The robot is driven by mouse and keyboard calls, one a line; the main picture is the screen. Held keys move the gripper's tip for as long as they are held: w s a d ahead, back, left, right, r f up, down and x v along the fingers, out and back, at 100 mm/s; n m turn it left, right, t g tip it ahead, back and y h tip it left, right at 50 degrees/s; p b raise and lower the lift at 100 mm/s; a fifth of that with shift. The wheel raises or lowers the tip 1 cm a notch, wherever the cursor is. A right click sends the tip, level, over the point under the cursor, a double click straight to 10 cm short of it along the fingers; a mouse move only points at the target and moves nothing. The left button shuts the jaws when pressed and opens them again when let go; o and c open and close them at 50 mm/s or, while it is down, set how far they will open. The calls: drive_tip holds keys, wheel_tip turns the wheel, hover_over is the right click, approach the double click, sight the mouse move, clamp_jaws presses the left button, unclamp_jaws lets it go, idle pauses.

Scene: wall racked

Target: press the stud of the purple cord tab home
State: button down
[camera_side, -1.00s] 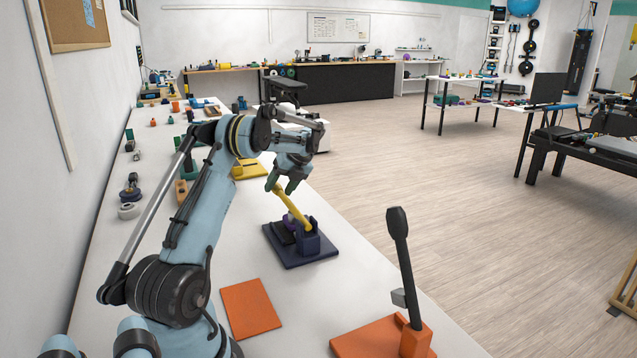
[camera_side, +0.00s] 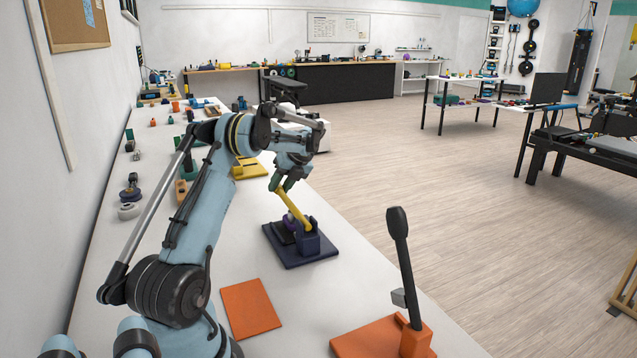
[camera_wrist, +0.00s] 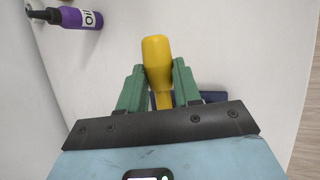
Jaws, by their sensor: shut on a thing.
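A dark navy hand press (camera_side: 309,243) stands on its navy base plate (camera_side: 318,256) on the white bench. Its yellow lever (camera_side: 294,208) slopes up and left from the pivot, still raised. My gripper (camera_side: 281,185) is shut on the upper end of the lever. In the wrist view the yellow grip (camera_wrist: 157,62) lies between my green fingers (camera_wrist: 158,88), and its end sticks out past them. A small purple piece, likely the cord tab (camera_side: 289,221), shows beneath the lever at the press. Its stud cannot be made out.
An orange flat plate (camera_side: 250,308) lies in front of the press. An orange-based stand with a tall black-handled lever (camera_side: 400,265) is at the bench's right edge. A yellow object (camera_side: 249,169) sits behind my gripper. A purple bottle (camera_wrist: 80,18) shows in the wrist view.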

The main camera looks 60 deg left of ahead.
drive_tip(key=shift+d+r+y, duration=0.15)
drive_tip(key=shift+r+y, duration=0.25)
drive_tip(key=shift+r, duration=0.3)
drive_tip(key=d+r+n+g+y, duration=0.3)
drive_tip(key=d+r+n+y, duration=0.1)
drive_tip(key=d+r+y, duration=0.9)
drive_tip(key=shift+d+r, duration=1.75)
drive_tip(key=shift+d, duration=0.2)
drive_tip(key=c, duration=0.8)
unclamp_jaws()
